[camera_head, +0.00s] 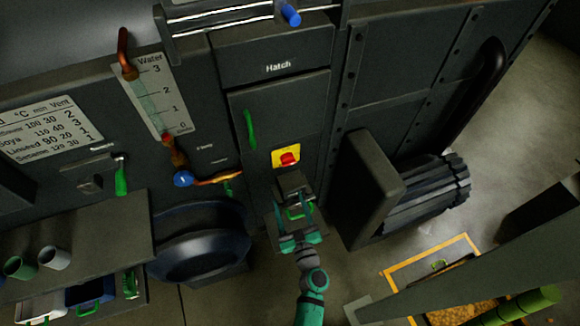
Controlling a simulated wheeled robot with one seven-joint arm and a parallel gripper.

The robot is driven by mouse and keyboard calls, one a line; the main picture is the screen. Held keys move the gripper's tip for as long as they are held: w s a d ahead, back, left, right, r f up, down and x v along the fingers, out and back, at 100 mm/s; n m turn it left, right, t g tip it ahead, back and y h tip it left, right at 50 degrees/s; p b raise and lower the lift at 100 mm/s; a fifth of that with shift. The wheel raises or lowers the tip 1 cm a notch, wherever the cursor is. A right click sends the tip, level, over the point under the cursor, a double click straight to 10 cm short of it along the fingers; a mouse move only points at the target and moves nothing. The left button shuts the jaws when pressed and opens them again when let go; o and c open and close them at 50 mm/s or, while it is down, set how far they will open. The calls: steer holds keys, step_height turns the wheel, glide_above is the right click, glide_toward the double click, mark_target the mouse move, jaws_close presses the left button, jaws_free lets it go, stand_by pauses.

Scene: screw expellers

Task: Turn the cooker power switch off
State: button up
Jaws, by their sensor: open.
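A red rotary switch knob (289,159) on a yellow plate (277,152) sits on the front of the dark cabinet, below and right of a green handle. It is the only switch of this kind in view; no label on it can be read, and I cannot tell its setting. My gripper (290,180) is at the end of my teal and grey arm, just below the yellow plate in the picture. It is open, with nothing seen between its fingers. A small gap shows between it and the knob, though the depth is hard to judge.
A green door handle (249,129) is up and left of the switch. A ribbed motor (428,192) juts out at right. A dark blue round basin (200,245) and a shelf with cups (55,257) stand at left. A yellow-edged floor bin (435,255) lies at lower right.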

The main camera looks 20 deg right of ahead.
glide_toward(288, 161)
steer(key=w, duration=0.8)
steer(key=shift+d+f, duration=0.25)
steer(key=shift+f, duration=0.05)
steer(key=c, duration=1)
